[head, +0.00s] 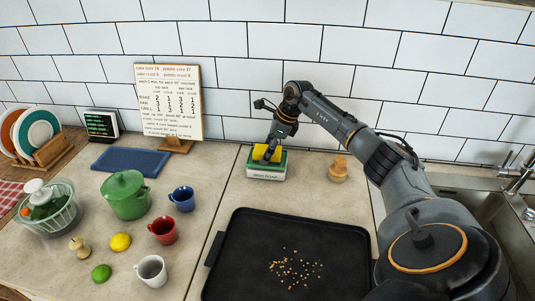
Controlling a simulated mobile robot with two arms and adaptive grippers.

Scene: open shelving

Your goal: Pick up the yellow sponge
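The yellow sponge (257,149) sits in a green and white holder (265,173) near the back wall. My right gripper (269,153) comes down from above, with its fingers at the sponge's top and front. The gripper hides part of the sponge. At this size I cannot tell whether the fingers are open or closed on it. My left gripper is not in view.
A wooden brush (338,169) stands right of the holder. A black tray (300,225) with crumbs lies in front. A recipe board (169,100) stands back left. A green pot (126,195), mugs and fruit fill the left counter. A sink (490,200) is at right.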

